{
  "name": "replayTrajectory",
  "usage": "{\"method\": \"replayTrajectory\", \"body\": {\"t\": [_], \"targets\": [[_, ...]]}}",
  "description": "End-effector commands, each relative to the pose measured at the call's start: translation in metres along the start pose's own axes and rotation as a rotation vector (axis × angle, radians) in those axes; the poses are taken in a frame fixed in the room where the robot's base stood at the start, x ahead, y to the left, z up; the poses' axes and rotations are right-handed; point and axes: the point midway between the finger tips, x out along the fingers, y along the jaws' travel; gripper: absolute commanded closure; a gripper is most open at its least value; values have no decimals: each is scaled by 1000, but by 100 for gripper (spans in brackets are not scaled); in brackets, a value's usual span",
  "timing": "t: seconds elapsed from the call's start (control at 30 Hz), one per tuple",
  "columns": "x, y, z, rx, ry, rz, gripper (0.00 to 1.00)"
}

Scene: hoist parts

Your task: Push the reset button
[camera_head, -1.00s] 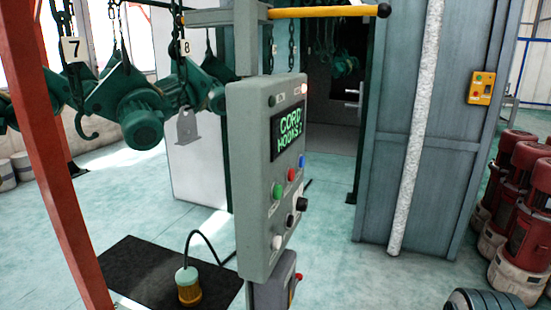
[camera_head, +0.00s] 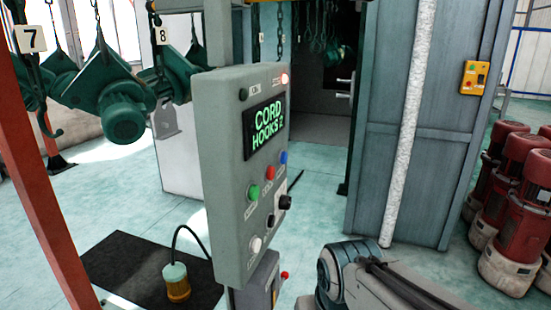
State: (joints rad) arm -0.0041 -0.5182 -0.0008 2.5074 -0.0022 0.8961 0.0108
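A grey control panel (camera_head: 222,150) stands upright in the middle of the view, its face turned to the right. Its screen (camera_head: 264,129) reads "CORD HOOKS 2" in green. Below are a green button (camera_head: 254,192), a red button (camera_head: 270,173) and a blue button (camera_head: 283,157). Lower are two black controls (camera_head: 285,202) and a white button (camera_head: 256,244). The small labels are too blurred to tell which one is reset. Part of my arm shows at the lower right, in front of and apart from the panel; my gripper is not in view.
A pendant lamp-like plug (camera_head: 176,282) rests on a black mat (camera_head: 120,262). A grey cabinet (camera_head: 420,130) and red motors (camera_head: 510,195) stand right. Floor between panel and cabinet is clear.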

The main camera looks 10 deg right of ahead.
Motion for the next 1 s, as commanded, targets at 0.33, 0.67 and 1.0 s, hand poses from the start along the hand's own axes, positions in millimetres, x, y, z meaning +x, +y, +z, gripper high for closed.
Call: {"method": "replayTrajectory", "body": {"t": [0.33, 0.67, 1.0], "targets": [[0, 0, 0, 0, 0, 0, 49], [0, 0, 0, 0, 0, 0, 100], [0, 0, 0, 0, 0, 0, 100]]}}
